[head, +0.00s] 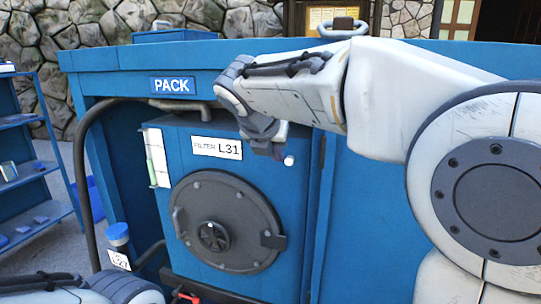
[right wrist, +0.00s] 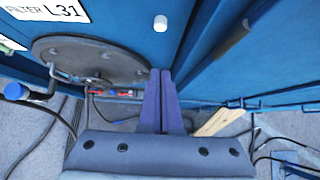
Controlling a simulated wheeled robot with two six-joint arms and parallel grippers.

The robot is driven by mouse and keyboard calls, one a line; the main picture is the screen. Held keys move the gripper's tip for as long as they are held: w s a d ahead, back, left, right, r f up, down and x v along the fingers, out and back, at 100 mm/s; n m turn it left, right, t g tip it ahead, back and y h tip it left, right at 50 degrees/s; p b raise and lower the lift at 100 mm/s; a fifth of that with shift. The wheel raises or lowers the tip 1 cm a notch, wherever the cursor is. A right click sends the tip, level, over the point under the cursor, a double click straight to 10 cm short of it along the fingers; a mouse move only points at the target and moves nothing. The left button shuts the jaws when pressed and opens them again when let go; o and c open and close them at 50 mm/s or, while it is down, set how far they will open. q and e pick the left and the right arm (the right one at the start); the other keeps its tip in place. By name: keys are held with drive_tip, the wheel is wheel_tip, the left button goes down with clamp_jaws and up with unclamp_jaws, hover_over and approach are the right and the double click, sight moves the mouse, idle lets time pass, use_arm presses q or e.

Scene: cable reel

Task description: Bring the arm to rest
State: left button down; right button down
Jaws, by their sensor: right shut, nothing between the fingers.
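My right arm reaches in from the right in the head view. Its gripper (head: 266,150) points down in front of the blue filter housing (head: 185,150), beside the "FILTER L31" label (head: 217,148). In the right wrist view the two fingers of this gripper (right wrist: 161,75) lie together, shut and empty. Part of my left arm (head: 125,290) shows at the bottom left of the head view; its gripper is out of view.
The housing has a round grey hatch (head: 225,220) with a central handwheel and a white knob (head: 289,160) near the gripper. A dark pipe (head: 80,180) runs down its left. A blue shelf (head: 30,180) stands at far left. Cables (right wrist: 265,135) lie on the floor.

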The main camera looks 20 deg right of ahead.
drive_tip(key=s+a+f+m+g+y+b, duration=0.1)
drive_tip(key=s+a+f+m+g+y, duration=0.1)
drive_tip(key=s+a+f+m, duration=0.2)
drive_tip(key=s+a+f+m+g+y+b, duration=0.1)
drive_tip(key=s+a+f+m+g+y, duration=0.1)
drive_tip(key=s+f+m, duration=0.8)
drive_tip(key=s+a+f+m+g+y+b, duration=0.1)
drive_tip(key=s+a+f+m, duration=0.5)
drive_tip(key=s+f, duration=0.6)
drive_tip(key=s+m+g+y, duration=0.1)
drive_tip(key=s+m+g, duration=0.1)
drive_tip(key=s, duration=0.2)
drive_tip(key=shift+a+f, duration=0.4)
